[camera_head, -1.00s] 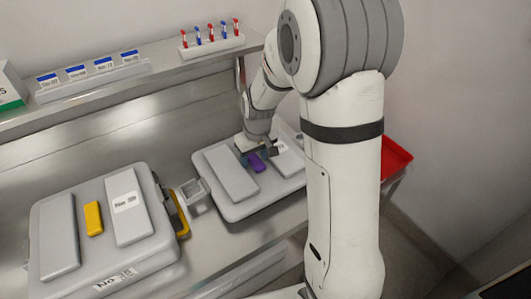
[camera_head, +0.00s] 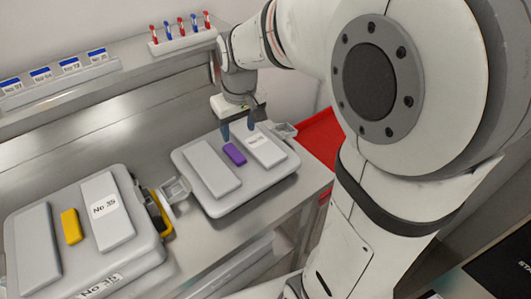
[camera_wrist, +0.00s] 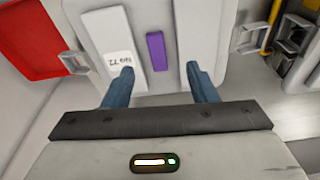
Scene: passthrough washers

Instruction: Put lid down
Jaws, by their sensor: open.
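A grey lid (camera_head: 207,201) with two raised light-grey bars and a purple block (camera_head: 235,154) between them lies flat on the steel bench at the right. One bar carries a label (camera_head: 259,141). In the wrist view the lid (camera_wrist: 171,86) fills the upper middle, with the purple block (camera_wrist: 157,50) between the fingers and the label reading "No 72". My gripper (camera_head: 238,133) is above the lid's far part. Its two blue fingers (camera_wrist: 160,75) are spread wide with nothing between them. What lies under the lid is hidden.
A second grey lid (camera_head: 147,250) with a yellow block (camera_head: 72,227) lies to the left. Open latches (camera_head: 175,190) stand between the two. A red tray (camera_head: 320,138) is at the right.

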